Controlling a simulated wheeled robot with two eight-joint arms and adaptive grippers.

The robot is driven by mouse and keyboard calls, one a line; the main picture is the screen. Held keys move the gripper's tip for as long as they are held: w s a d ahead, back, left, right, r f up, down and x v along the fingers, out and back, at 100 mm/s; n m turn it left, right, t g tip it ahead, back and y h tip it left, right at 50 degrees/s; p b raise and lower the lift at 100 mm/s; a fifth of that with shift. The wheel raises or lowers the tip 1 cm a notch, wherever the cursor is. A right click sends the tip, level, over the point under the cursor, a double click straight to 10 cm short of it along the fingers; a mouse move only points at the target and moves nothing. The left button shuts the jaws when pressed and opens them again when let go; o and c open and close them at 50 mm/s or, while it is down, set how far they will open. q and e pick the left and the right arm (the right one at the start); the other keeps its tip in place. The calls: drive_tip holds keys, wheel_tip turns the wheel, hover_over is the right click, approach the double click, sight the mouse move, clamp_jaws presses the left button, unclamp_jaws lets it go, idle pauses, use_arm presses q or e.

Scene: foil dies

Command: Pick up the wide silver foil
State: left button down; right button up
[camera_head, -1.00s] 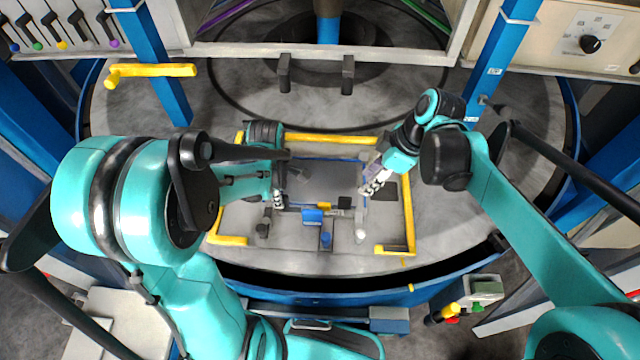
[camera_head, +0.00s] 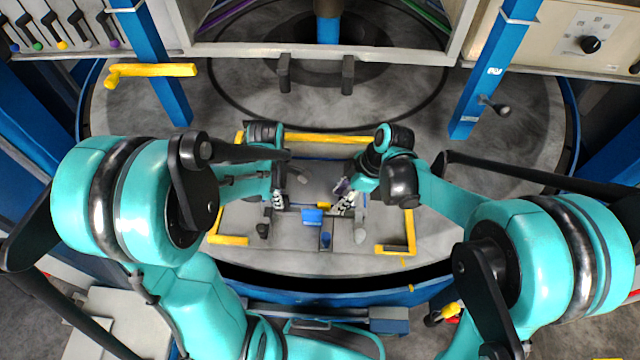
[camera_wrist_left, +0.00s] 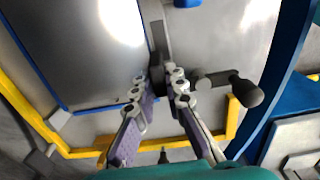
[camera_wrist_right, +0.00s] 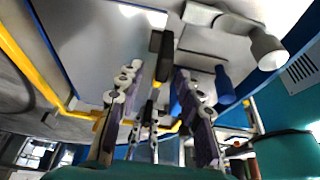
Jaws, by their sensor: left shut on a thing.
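The wide silver foil appears to be the flat grey sheet (camera_head: 312,180) with blue edging, lying inside the yellow frame; it also shows in the left wrist view (camera_wrist_left: 75,50). My left gripper (camera_head: 279,203) is at the sheet's left near corner. In the left wrist view its fingers (camera_wrist_left: 158,84) are shut on a small black handle (camera_wrist_left: 157,72). My right gripper (camera_head: 345,207) is at the right near side. In the right wrist view its fingers (camera_wrist_right: 152,82) are apart, with a black handle (camera_wrist_right: 165,55) just beyond or between them; contact cannot be told.
A yellow frame (camera_head: 325,138) surrounds the work area on the round grey table (camera_head: 220,95). A blue block (camera_head: 312,216), a second blue part (camera_head: 326,239) and a dark knob (camera_head: 262,230) stand near the front. Blue posts (camera_head: 155,65) rise at the sides.

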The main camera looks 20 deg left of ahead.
drive_tip(key=shift+a+f, duration=0.25)
drive_tip(key=shift+f, duration=0.35)
clamp_jaws()
drive_tip(key=shift+d+r, duration=0.25)
drive_tip(key=shift+r, duration=0.05)
drive_tip(key=w+d, duration=0.2)
drive_tip(key=d, duration=0.8)
drive_tip(key=w+d, duration=0.2)
drive_tip(key=d, duration=0.8)
drive_tip(key=w+d, duration=0.3)
drive_tip(key=d, duration=0.7)
drive_tip(key=shift+d+r, duration=0.1)
drive_tip(key=shift+d, duration=0.05)
wheel_tip(320, 180, up, 7)
drive_tip(key=shift+d, duration=0.2)
drive_tip(key=shift+w, duration=0.1)
